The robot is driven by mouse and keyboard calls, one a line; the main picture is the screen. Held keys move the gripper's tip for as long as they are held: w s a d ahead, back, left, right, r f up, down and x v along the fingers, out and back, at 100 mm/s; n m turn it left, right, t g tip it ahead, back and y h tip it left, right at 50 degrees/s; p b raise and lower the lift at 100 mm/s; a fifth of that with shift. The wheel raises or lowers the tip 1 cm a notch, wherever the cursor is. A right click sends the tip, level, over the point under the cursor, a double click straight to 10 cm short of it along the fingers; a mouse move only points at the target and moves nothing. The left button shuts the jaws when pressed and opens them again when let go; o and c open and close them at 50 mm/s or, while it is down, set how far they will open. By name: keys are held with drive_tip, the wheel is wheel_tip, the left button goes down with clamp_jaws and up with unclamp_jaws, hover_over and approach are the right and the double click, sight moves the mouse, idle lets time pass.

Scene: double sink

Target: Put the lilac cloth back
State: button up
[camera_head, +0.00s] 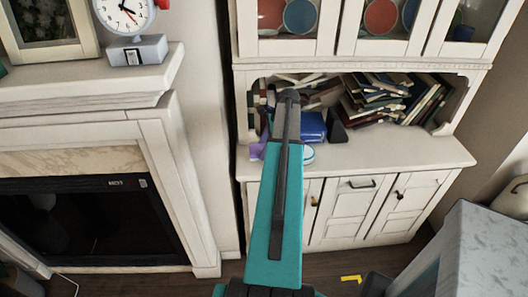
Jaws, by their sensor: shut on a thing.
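A small part of the lilac cloth (257,151) shows at the front left edge of the white hutch's counter, just left of my teal arm. The rest of it is hidden behind the arm. My arm reaches up the middle of the view to the hutch, and its dark wrist joint is in front of the open shelf. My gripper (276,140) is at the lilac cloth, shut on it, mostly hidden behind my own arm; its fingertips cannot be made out.
A blue box (313,126) and a dark wedge-shaped thing (337,126) are right of the arm. A pale round thing (308,155) is at the counter's edge. Several tumbled books (385,98) fill the shelf. The counter (400,152) is clear at right. A fireplace (80,220) stands left.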

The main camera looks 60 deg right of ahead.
drive_tip(key=shift+f+p, duration=0.6)
drive_tip(key=shift+f, duration=0.95)
drive_tip(key=shift+f, duration=0.1)
drive_tip(key=o, duration=0.9)
drive_tip(key=shift+o, duration=0.2)
drive_tip(key=shift+r, duration=0.25)
drive_tip(key=shift+b+v, duration=1.75)
drive_tip(key=shift+v, duration=4.15)
drive_tip(key=shift+s, duration=0.1)
